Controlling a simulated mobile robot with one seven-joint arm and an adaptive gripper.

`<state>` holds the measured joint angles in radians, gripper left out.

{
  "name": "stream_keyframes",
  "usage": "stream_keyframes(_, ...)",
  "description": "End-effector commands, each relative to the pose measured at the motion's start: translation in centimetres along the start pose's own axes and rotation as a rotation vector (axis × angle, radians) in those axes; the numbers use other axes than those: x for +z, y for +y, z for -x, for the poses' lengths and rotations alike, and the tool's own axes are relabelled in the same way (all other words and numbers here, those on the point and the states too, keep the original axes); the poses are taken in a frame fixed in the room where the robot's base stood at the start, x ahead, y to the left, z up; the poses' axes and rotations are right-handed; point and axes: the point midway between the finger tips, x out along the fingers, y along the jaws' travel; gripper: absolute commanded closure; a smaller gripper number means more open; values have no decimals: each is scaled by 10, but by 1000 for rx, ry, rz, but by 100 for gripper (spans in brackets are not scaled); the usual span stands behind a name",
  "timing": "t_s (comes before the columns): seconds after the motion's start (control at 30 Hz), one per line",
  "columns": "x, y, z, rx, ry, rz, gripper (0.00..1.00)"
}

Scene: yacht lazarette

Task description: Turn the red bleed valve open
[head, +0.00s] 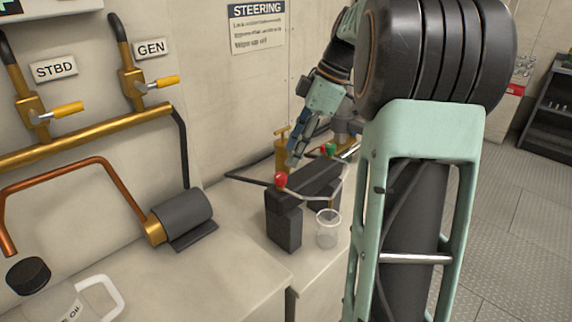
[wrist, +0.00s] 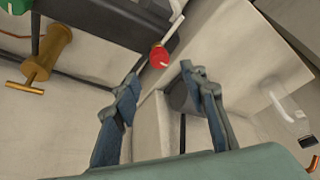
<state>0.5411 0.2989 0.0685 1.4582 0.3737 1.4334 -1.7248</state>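The red bleed valve (head: 281,181) is a round red knob on top of the near end of a dark block-like unit (head: 285,228). In the wrist view the red knob (wrist: 158,56) shows just beyond the fingertips, between them but nearer the left one. My gripper (head: 293,160) hangs above and slightly behind the knob in the head view. In the wrist view my gripper (wrist: 160,74) is open, with its two blue-grey fingers apart and nothing between them. The knob looks apart from both fingers; the exact gap is hard to tell.
A green knob (head: 328,149) sits farther along the unit. A brass T-handled cylinder (head: 282,150) stands behind it. A clear cup (head: 328,229) stands in front. A grey motor (head: 181,219) and an oil jug (head: 66,300) are left on the bench. Thin pipes run near the knob.

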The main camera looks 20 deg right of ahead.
Motion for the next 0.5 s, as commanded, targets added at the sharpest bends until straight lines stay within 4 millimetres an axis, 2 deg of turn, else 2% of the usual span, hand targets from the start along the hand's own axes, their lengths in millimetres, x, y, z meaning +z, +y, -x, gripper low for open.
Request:
stream_keyframes(0.1,0,1,25,2,0,0,60)
stream_keyframes(0.2,0,1,38,2,0,1,60)
stream_keyframes(0.33,0,0,48,1,0,1,60)
stream_keyframes(0.5,0,0,52,-2,0,0,60)
